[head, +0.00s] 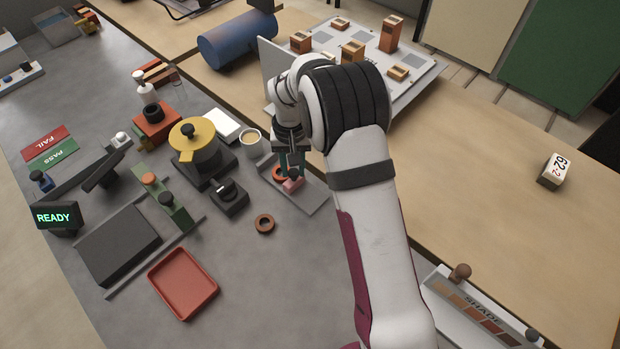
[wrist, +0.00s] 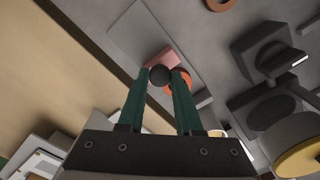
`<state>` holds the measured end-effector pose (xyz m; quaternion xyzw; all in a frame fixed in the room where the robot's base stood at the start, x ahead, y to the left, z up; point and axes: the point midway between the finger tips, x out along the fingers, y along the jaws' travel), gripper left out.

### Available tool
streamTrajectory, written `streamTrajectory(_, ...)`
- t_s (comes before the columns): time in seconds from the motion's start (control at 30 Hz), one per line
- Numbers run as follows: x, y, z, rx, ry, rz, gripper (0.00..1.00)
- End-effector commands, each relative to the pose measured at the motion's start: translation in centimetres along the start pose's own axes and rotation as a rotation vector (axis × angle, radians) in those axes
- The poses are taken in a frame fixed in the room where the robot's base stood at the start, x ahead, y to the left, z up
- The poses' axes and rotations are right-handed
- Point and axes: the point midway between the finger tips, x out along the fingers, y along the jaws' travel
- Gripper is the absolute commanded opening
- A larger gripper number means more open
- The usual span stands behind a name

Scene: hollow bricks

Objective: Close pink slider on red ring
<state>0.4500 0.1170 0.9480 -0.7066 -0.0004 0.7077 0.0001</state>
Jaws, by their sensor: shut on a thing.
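The pink slider (head: 294,184) sits on a grey fixture plate (head: 312,201) in the head view. It also shows in the wrist view (wrist: 163,56), with a dark round knob (wrist: 160,75) on it. The red ring (head: 277,174) lies on the plate beside the slider, partly hidden by my gripper; in the wrist view the ring (wrist: 183,76) is partly behind the right finger. Slider and ring look very close; I cannot tell if they touch. My gripper (head: 290,167) points down with green fingers, shut on the slider's knob in the wrist view (wrist: 160,79).
A loose brown-orange ring (head: 265,224) lies on the grey table. A white board with bricks (head: 418,76) stands behind. A red tray (head: 183,283) lies in front.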

Motion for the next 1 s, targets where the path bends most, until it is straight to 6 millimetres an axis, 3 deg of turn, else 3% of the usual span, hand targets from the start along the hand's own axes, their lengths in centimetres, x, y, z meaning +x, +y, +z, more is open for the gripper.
streamTrajectory(0.2,0.0,-2.1,-2.2,-0.001,0.005,0.002,0.00)
streamTrajectory(0.5,0.0,-2.3,-2.4,-0.001,0.005,0.001,0.00)
streamTrajectory(0.53,0.0,-2.3,-2.4,-0.001,0.006,0.001,0.35)
streamTrajectory(0.7,0.0,-2.3,-2.3,0.000,0.004,0.001,0.64)
streamTrajectory(1.0,-0.2,-2.3,-2.3,0.000,0.003,0.001,0.64)
